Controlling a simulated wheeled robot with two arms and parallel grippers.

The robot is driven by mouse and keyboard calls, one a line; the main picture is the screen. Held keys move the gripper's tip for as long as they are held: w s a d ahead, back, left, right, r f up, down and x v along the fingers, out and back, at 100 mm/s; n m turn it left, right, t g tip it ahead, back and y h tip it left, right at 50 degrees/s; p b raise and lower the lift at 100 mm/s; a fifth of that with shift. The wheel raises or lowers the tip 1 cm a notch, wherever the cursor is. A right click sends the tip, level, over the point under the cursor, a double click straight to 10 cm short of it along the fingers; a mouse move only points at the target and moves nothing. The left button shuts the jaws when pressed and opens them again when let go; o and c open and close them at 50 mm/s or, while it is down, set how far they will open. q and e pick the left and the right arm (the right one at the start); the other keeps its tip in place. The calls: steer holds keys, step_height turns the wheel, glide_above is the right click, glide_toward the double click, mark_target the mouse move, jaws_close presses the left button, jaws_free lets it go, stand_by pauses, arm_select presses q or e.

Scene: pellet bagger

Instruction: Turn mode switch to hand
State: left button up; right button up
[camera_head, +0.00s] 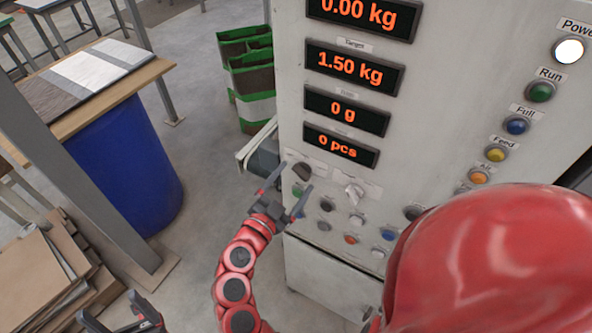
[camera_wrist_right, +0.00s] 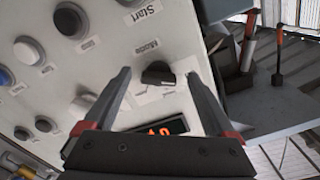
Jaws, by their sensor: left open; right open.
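The mode switch is a black knob (camera_head: 302,171) at the lower left of the white control panel, under the lowest display. In the right wrist view the knob (camera_wrist_right: 157,73) sits beside a label that reads like "Mode". My right gripper (camera_head: 287,188) is at the panel, open. In its wrist view the two fingers (camera_wrist_right: 158,82) stand either side of the knob with gaps, apart from it. Which position the knob points to is too small to read. My left gripper (camera_head: 112,308) is open and empty at the bottom left, far from the panel.
A lighter knob (camera_head: 355,190) and several buttons sit right of and below the mode switch. Indicator lamps (camera_head: 516,125) run down the panel's right side. A blue barrel (camera_head: 125,160) stands left, with cardboard (camera_head: 45,280) below. My red body part covers the lower right.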

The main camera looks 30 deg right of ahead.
steer(key=shift+d+r, duration=0.1)
steer(key=shift+d, duration=0.05)
steer(key=shift+s, duration=0.1)
steer(key=c, duration=1.4)
